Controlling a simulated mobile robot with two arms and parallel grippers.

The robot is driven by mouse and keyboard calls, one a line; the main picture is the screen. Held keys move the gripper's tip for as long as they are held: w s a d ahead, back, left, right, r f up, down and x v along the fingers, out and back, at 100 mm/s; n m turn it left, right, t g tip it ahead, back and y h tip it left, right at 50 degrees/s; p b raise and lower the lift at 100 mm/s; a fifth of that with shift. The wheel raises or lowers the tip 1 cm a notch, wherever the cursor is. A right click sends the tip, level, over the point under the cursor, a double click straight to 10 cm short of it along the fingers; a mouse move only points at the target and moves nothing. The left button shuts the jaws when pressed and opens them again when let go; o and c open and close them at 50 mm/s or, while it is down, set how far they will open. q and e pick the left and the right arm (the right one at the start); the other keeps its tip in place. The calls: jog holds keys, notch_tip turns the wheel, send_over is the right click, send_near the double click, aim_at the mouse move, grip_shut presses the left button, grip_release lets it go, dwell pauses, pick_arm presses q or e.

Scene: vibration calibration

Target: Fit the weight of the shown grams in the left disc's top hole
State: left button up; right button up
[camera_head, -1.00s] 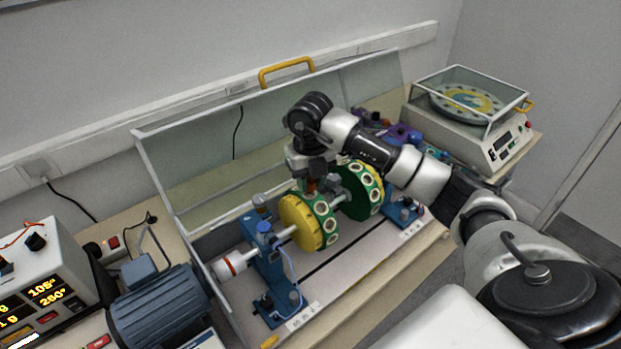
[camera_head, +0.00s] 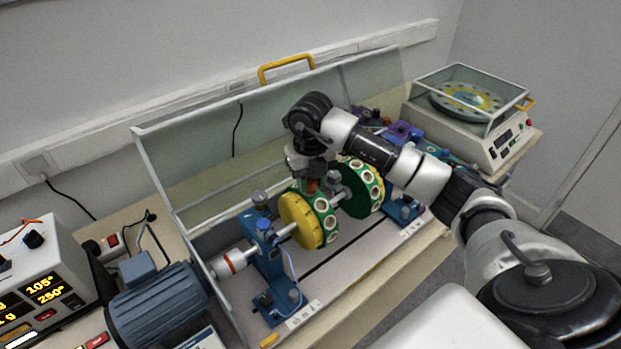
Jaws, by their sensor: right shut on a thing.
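The left disc (camera_head: 300,224) has a yellow face and a green rim with several pale-ringed holes, and sits on the rotor shaft. My right gripper (camera_head: 312,184) points down just above the left disc's top. It is shut on a small copper-brown weight (camera_head: 311,187), whose lower end is at or very near the rim. The top hole is hidden, so I cannot tell whether the weight is in it. My left gripper is not in view.
A blue motor (camera_head: 160,305) stands beside the rig. A raised clear cover (camera_head: 200,160) with a yellow handle is behind.

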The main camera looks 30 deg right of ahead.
jog(key=shift+f+b, duration=0.35)
jog(key=shift+f, duration=0.2)
jog(key=o, duration=1)
jog(key=shift+r, duration=0.1)
notch_tip(320, 180, up, 10)
jog(key=shift+f+b, duration=0.25)
jog(key=shift+b, duration=0.55)
jog(key=shift+r, duration=0.6)
